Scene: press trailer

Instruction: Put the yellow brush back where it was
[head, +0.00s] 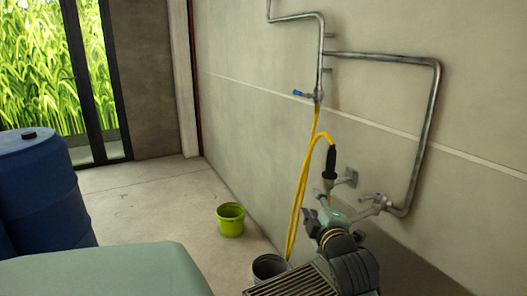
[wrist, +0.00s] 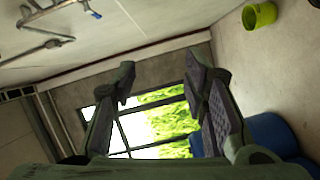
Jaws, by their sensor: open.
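I do not see a yellow brush in either view. My gripper (wrist: 161,72) is open, with nothing between its fingers in the wrist view. Its two fingers stand wide apart, with the glass door and the green plants outside showing between them. In the head view my arm is low at the right, close to the wall and the pipes. The place the brush came from cannot be told from these frames.
A yellow hose (head: 298,205) hangs from the wall tap (head: 318,96) beside metal pipes (head: 432,110). A lime green bucket (head: 230,220) and a grey bucket (head: 268,268) stand on the floor. Blue barrels (head: 42,195) stand left. Floor near the glass door (head: 88,80) is clear.

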